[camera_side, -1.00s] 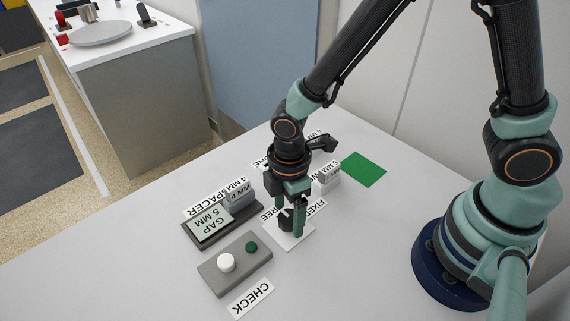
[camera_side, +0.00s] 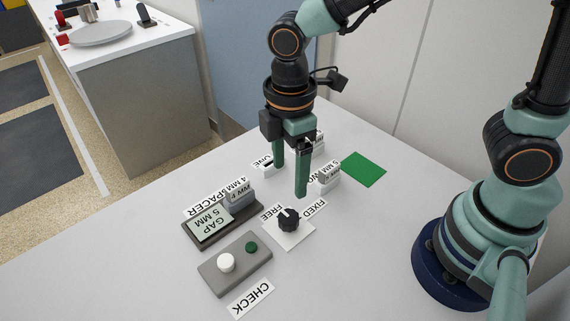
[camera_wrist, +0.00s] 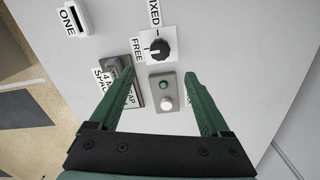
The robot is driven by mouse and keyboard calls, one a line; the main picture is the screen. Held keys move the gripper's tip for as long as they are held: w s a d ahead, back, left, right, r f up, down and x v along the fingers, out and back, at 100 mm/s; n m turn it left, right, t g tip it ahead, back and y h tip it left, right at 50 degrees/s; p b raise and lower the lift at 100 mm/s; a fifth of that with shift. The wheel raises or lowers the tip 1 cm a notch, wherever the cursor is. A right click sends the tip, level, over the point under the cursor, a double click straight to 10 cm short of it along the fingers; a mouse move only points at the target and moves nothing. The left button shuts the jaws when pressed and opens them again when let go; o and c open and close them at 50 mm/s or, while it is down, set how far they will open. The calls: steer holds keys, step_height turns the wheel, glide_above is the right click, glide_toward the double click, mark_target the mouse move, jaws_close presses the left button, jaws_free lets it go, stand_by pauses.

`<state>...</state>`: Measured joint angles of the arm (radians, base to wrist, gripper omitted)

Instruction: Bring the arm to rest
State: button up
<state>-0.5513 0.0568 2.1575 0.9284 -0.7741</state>
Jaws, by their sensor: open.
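My gripper (camera_side: 290,178) is open and empty, raised above the white table with its two green fingers pointing down. In the side view it hangs behind and above a black knob (camera_side: 289,219), which sits on a white plate with FREE and FIXED labels. The knob also shows in the wrist view (camera_wrist: 158,50), beyond the fingertips and apart from them. The gripper's fingers (camera_wrist: 162,82) are spread wide in the wrist view.
A grey box with a white button (camera_side: 226,263) and a green one stands near the CHECK label (camera_side: 251,299). A grey tray (camera_side: 190,232) carries the GAP 5 MM display and a 4 MM block.

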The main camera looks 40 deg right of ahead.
steer(key=shift+r, duration=0.2)
steer(key=d+r+m+t, duration=0.2)
steer(key=d+r+m, duration=0.3)
steer(key=d+m, duration=0.2)
steer(key=d+r+m+t, duration=0.3)
steer(key=d+r+m, duration=0.2)
steer(key=d+m, duration=0.3)
steer(key=d, duration=0.2)
steer(key=shift+d+r+t, duration=0.15)
steer(key=shift+d+t, duration=0.15)
